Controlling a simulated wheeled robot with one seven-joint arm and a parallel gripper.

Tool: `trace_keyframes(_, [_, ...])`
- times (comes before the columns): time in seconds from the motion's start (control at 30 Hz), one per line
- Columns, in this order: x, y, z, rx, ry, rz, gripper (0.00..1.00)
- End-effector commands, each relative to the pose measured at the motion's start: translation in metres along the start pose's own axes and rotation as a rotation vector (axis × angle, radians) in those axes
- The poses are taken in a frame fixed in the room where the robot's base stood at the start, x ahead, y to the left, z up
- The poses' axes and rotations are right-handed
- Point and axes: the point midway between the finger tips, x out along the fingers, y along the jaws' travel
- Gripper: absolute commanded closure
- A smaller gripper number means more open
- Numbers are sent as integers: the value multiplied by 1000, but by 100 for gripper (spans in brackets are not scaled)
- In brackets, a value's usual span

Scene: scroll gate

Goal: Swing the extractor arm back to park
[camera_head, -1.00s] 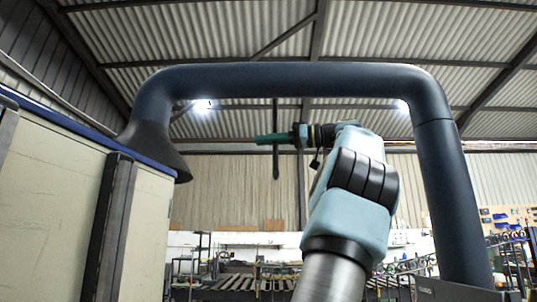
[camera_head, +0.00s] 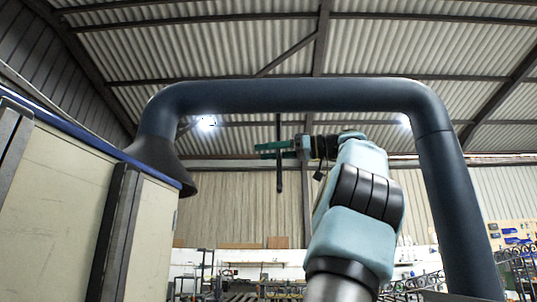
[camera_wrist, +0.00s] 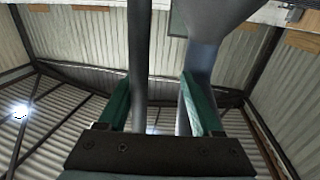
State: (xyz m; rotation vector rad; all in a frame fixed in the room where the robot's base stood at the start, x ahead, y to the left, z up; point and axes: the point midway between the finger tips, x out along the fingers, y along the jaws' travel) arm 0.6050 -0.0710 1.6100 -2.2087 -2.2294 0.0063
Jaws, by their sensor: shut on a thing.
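The extractor arm is a dark blue duct (camera_head: 300,96) that spans the head view. It bends down at the right into a thick post (camera_head: 455,205) and at the left into a flared hood (camera_head: 160,160). A thin dark bar (camera_head: 279,180) hangs below the middle of the duct. My gripper (camera_head: 268,150), with green fingers, reaches it from the right and is shut on the bar. In the wrist view the bar (camera_wrist: 139,50) passes between the fingers, closer to the left one. The wider blue shape of the extractor arm (camera_wrist: 207,45) shows behind the right finger.
A cream panel with a blue top edge (camera_head: 60,190) and a dark upright post (camera_head: 118,230) stands at the left, right beside the hood. Benches and racks (camera_head: 240,285) are far behind. The space between panel and my arm looks open.

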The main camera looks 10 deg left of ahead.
Motion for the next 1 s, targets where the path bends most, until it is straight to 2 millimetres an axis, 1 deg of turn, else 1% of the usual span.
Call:
trace_keyframes(0.03, [2,-2,-2,-4,0,-6,50])
trace_keyframes(0.23, [1,-2,-1,-3,1,-5,50])
trace_keyframes(0.37, [-5,-1,-2,-3,2,-3,50])
trace_keyframes(0.47, [-19,0,-2,-4,4,-2,50])
trace_keyframes(0.7, [-69,1,-3,-2,5,2,50])
trace_keyframes(0.8, [-86,1,-2,-2,4,2,50])
trace_keyframes(0.9, [-98,1,-2,0,3,2,50])
trace_keyframes(1.0, [-106,1,-1,0,1,1,50])
